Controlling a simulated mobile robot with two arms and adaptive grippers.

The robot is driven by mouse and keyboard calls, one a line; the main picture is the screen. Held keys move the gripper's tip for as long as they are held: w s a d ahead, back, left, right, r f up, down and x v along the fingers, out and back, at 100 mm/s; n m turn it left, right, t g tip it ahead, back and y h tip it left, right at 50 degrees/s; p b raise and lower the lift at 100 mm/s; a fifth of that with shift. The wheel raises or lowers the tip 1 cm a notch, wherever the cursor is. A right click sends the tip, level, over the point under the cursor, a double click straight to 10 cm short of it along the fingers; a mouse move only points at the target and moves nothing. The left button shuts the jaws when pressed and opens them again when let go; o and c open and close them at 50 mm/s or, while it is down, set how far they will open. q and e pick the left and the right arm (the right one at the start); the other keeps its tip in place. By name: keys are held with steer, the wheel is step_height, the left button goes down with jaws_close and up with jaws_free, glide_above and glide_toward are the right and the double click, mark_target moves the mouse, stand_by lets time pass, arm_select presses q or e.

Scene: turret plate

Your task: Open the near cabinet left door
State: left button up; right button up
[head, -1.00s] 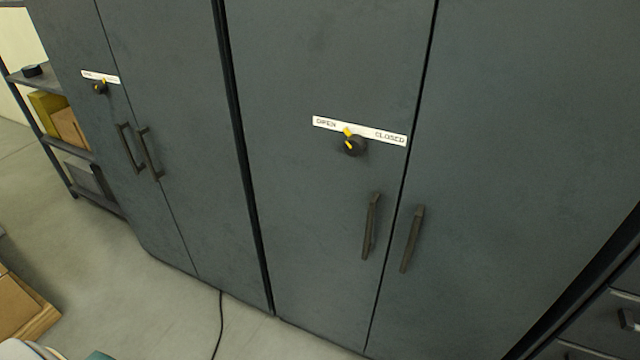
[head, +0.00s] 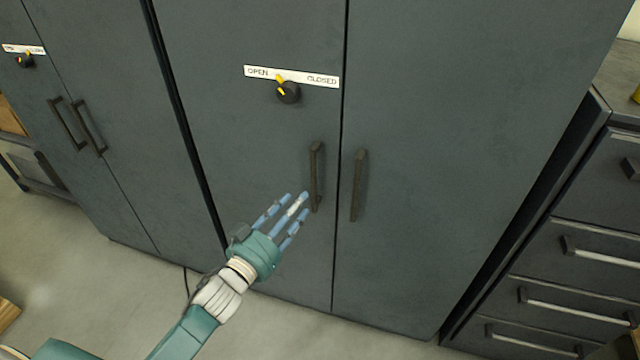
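The near cabinet's left door (head: 250,140) is closed, flush with the right door (head: 460,140). Its dark vertical handle (head: 316,177) is by the middle seam, and the right door's handle (head: 358,185) is just across it. A black knob (head: 288,92) with a yellow pointer sits under a white OPEN/CLOSED label (head: 291,76); the pointer is toward OPEN. My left gripper (head: 294,212) has its blue fingers spread, open and empty, just left of the handle's lower end. Whether a finger touches the handle I cannot tell. My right gripper is not in view.
A second dark cabinet (head: 90,190) with its own handles and knob stands on the left. A drawer unit (head: 590,215) stands on the right. A dark cable lies on the floor at lower left. The floor before the right door is clear.

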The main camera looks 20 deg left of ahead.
mark_target(314, 182)
arm_select(q)
steer(key=p+x, duration=0.1)
steer(key=x, duration=0.8)
steer(key=shift+w, duration=0.25)
steer(key=shift+w+d, duration=0.1)
steer(key=shift+w, duration=0.45)
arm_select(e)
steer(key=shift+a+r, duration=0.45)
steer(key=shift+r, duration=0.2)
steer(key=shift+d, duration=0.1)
arm_select(q)
jaws_close()
